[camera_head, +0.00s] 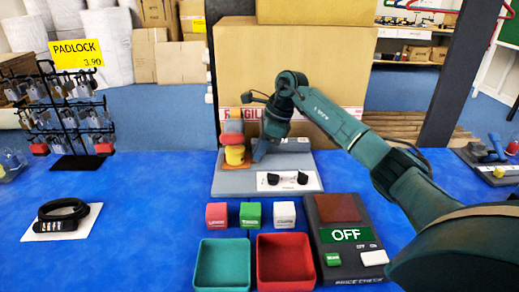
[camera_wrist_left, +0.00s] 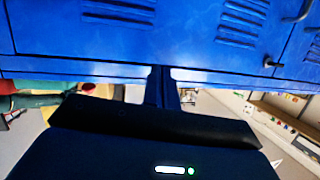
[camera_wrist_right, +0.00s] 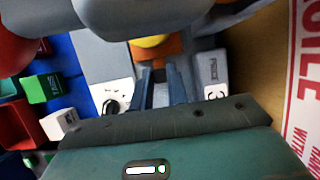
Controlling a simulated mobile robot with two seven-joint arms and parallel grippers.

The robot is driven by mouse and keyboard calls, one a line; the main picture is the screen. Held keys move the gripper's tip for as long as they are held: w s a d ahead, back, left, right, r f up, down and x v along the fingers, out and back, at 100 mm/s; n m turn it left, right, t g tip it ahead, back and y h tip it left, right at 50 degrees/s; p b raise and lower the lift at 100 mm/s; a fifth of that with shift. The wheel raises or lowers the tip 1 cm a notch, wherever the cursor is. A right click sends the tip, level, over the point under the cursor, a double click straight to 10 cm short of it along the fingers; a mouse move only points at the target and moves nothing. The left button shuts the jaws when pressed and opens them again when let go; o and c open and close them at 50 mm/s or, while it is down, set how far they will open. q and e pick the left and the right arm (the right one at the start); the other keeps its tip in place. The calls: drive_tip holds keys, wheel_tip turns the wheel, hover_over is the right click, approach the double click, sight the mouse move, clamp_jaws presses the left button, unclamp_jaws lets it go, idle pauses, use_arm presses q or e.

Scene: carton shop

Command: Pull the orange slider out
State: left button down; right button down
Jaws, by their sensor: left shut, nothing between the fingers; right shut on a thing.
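The orange slider (camera_head: 237,166) is at the foot of a small stack on a grey board (camera_head: 225,187), under a yellow cylinder (camera_head: 235,155). My right gripper (camera_head: 257,153) reaches the stack from its right side, low over the board. In the right wrist view its narrow fingers (camera_wrist_right: 160,72) are shut on the orange slider (camera_wrist_right: 152,51), just below the yellow cylinder; the exact contact is partly hidden. My left gripper (camera_wrist_left: 162,85) is outside the head view. Its fingers are shut and empty in front of a blue panelled surface.
A large carton (camera_head: 290,65) stands close behind the board. In front are red, green and white cubes (camera_head: 250,214), a teal tray (camera_head: 222,240), a red tray (camera_head: 285,236) and a scale reading OFF (camera_head: 345,235). A padlock rack (camera_head: 75,130) stands left.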

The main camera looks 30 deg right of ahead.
drive_tip(key=s+d, duration=0.2)
drive_tip(key=d, duration=0.1)
drive_tip(key=s+d+p, duration=0.1)
drive_tip(key=s+d, duration=0.1)
drive_tip(key=d, duration=0.1)
drive_tip(key=s+d, duration=0.2)
drive_tip(key=d, duration=0.1)
drive_tip(key=shift+d, duration=0.3)
use_arm(q)
drive_tip(key=shift+s+a+r+n+g, duration=0.2)
drive_tip(key=shift+s+r+n+g, duration=0.1)
drive_tip(key=shift+s+r+g, duration=0.1)
use_arm(e)
drive_tip(key=shift+w, duration=0.1)
drive_tip(key=c, duration=1.5)
unclamp_jaws()
drive_tip(key=shift+d, duration=0.1)
use_arm(q)
drive_tip(key=shift+w, duration=0.1)
use_arm(e)
drive_tip(key=shift+o, duration=0.7)
drive_tip(key=shift+r, duration=0.1)
